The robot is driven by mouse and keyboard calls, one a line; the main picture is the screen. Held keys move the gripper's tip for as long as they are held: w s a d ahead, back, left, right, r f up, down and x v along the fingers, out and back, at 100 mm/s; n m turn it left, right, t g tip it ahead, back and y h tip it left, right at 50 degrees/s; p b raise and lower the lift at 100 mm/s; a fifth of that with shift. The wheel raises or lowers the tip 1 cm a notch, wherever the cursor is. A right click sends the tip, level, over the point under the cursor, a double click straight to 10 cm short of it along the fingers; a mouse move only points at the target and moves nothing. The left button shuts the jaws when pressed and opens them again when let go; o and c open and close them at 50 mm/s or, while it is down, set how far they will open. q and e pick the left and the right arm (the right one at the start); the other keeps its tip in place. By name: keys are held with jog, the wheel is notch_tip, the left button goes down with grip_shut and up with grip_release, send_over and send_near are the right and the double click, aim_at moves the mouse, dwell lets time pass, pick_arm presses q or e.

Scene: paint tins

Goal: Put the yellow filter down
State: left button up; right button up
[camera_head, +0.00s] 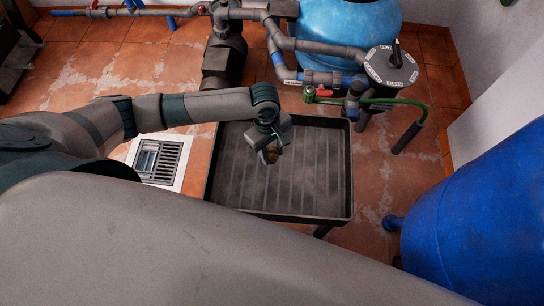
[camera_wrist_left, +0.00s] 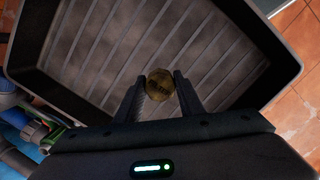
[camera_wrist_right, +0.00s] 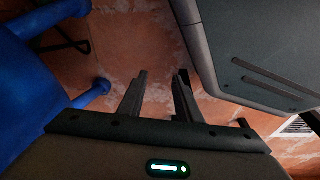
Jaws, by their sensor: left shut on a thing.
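The yellow filter (camera_wrist_left: 160,84) is a small round, dull yellow-brown piece. It sits between the fingertips of my left gripper (camera_wrist_left: 161,92), which is shut on it. In the head view the filter (camera_head: 272,155) shows just below my left gripper (camera_head: 270,148), over the left part of a dark ribbed tray (camera_head: 300,206). I cannot tell how high the filter is above the tray floor. My right gripper (camera_wrist_right: 161,85) is open and empty above the tiled floor, with nothing between its fingers.
A large blue tank (camera_head: 480,215) stands at the right. A floor drain grate (camera_head: 160,160) lies left of the tray. The tray's ribbed floor is bare.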

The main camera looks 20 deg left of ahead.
pick_arm(q)
jog(key=shift+f, duration=0.4)
notch_tip(320, 180, down, 2)
jog(key=shift+f, duration=0.55)
jog(key=o, duration=1.2)
jog(key=shift+f, duration=0.1)
jog(key=shift+c, duration=0.2)
pick_arm(e)
jog(key=shift+w+r, duration=0.2)
jog(key=shift+r, duration=0.05)
jog(key=shift+w, duration=0.1)
